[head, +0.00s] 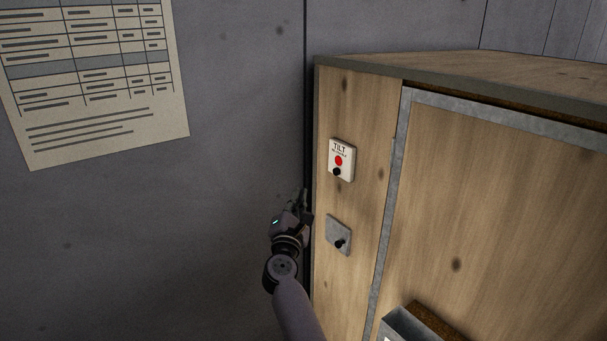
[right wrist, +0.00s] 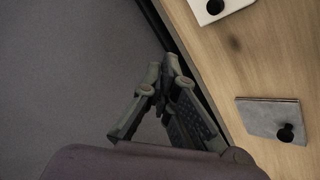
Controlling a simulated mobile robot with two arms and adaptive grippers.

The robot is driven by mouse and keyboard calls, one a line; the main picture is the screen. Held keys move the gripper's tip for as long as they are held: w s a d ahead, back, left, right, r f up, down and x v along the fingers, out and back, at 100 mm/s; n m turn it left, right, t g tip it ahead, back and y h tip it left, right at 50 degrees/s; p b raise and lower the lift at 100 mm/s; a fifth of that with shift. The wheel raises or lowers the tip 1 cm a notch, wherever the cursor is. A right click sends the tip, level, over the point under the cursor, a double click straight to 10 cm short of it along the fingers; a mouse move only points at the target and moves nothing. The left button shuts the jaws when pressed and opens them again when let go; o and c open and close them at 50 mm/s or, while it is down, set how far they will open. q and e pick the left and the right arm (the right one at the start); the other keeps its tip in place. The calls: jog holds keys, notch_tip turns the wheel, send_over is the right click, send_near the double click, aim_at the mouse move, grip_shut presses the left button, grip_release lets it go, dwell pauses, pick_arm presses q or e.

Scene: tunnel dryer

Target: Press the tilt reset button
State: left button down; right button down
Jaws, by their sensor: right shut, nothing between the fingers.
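The tilt reset panel (head: 341,160) is a small white plate marked TILT on the narrow wooden front of the cabinet. It has a red round spot (head: 339,160) with a black knob-like button (head: 337,171) below it. In the right wrist view the white plate (right wrist: 225,6) is cut by the top edge, with its black button (right wrist: 215,6) showing. My right gripper (head: 303,193) is shut and empty, left of the cabinet's edge and lower than the panel, apart from it. It also shows in the right wrist view (right wrist: 168,62). My left gripper is out of view.
A grey metal plate with a black knob (head: 339,235) sits below the panel, near my right gripper. A grey-framed wooden door (head: 500,210) fills the right. A paper chart (head: 90,70) hangs on the grey wall. Open space lies left of the cabinet.

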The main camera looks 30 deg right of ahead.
aim_at(336, 172)
jog(key=r+m, duration=0.2)
jog(key=m, duration=0.1)
jog(key=shift+w+a+r+h, duration=0.1)
jog(key=shift+w+r+h, duration=0.1)
jog(key=shift+w+h, duration=0.15)
jog(key=w+d+p, duration=0.1)
jog(key=d, duration=0.7)
jog(key=shift+d+p, duration=0.3)
jog(key=shift+d, duration=0.05)
dwell(1.1)
